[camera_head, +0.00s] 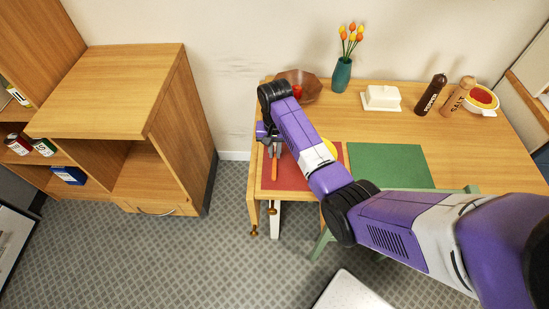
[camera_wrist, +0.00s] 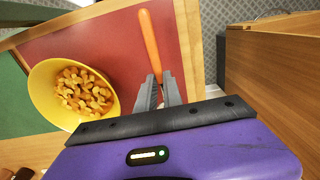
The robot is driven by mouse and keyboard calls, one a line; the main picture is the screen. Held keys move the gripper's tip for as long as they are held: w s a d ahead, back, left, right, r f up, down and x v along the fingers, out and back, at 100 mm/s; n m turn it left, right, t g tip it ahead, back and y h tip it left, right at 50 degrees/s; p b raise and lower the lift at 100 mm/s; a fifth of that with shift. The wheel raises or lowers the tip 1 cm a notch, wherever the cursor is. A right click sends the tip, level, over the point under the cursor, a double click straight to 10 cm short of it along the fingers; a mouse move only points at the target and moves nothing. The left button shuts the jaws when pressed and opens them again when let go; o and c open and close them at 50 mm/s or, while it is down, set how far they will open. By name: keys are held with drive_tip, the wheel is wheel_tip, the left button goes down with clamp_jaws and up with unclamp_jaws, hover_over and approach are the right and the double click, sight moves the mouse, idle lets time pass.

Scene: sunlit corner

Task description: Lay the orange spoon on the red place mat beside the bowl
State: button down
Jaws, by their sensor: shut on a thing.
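The orange spoon (camera_head: 274,168) is in my gripper, over the left part of the red place mat (camera_head: 300,180) in the head view. In the wrist view the spoon (camera_wrist: 150,42) points away from the fingertips, near the mat's edge and the table's wooden border. My gripper (camera_wrist: 158,88) is shut on its near end, which the fingers hide. I cannot tell whether the spoon touches the mat (camera_wrist: 95,38). The yellow bowl (camera_wrist: 38,92), with orange-brown pieces in it, stands on the mat to one side of the spoon, apart from it. My arm mostly hides the bowl (camera_head: 331,149) in the head view.
A green mat (camera_head: 390,165) lies to the right. Along the table's back stand a brown bowl (camera_head: 312,86), a teal vase (camera_head: 342,75), a white butter dish (camera_head: 381,98), pepper (camera_head: 431,94) and salt (camera_head: 458,97) mills. A wooden cabinet (camera_head: 115,90) stands left, across a floor gap.

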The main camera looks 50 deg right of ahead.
sight(275, 155)
drive_tip(key=shift+f+b, duration=1)
drive_tip(key=shift+f, duration=0.6)
drive_tip(key=shift+f, duration=0.15)
drive_tip(key=c, duration=1.5)
unclamp_jaws()
wheel_tip(275, 155, up, 11)
drive_tip(key=shift+r, duration=0.1)
drive_tip(key=shift+r+p, duration=0.55)
drive_tip(key=shift+r, duration=0.05)
